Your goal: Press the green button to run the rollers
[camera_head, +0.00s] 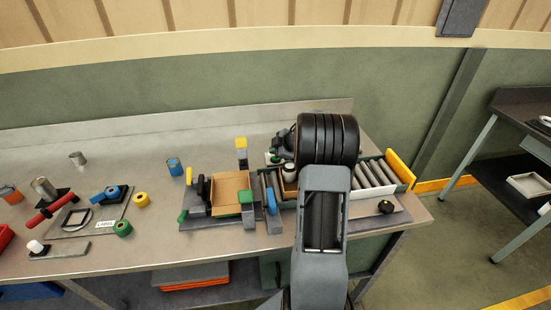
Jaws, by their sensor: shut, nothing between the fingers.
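My arm reaches over the roller station from the front, and its large black joint covers much of the station's middle. My gripper (281,146) shows only in part as small dark pieces just left of that joint. It is shut, and I see nothing held in it. A small green round part (274,159) sits just below the gripper and may be the green button. I cannot tell whether the gripper touches it. Grey rollers (374,173) show to the right of my arm, ending at a yellow end plate (400,169). The curve's middle is hidden.
A small white-topped jar (289,173) stands by the rollers, close to my arm. A cardboard-coloured tray (230,190) and a yellow-topped post (241,150) stand left of it. Tape rolls and tools lie farther left. A black knob (386,207) sits front right.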

